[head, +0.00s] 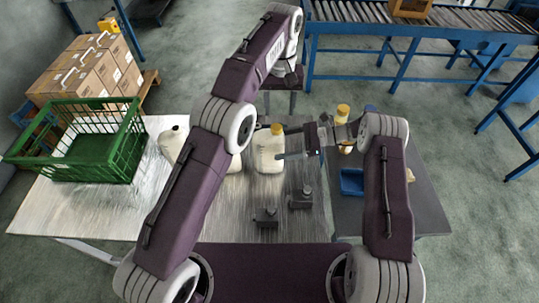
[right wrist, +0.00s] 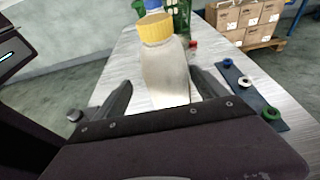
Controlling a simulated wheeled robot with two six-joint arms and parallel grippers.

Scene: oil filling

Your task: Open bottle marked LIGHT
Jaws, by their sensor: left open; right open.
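A pale bottle with a yellow cap (head: 268,151) stands upright on the metal table. My right gripper (head: 287,142) is just to its right, with open fingers pointing at it. In the right wrist view the yellow-capped bottle (right wrist: 165,75) stands between the open fingers of my right gripper (right wrist: 163,85), with no clear contact. No LIGHT marking is readable on any bottle. Another pale bottle (head: 172,143) stands to the left, and one more is partly hidden behind my left arm. My left gripper (head: 289,79) is raised beyond the table's far edge; its fingers are hard to make out.
A green crate (head: 85,140) stands at the table's left. Two small black objects (head: 265,217) are near the front. A dark side table (head: 425,205) holds a yellow-capped bottle (head: 343,115) and a blue tray (head: 352,182). The right wrist view shows a strip with coloured caps (right wrist: 245,92).

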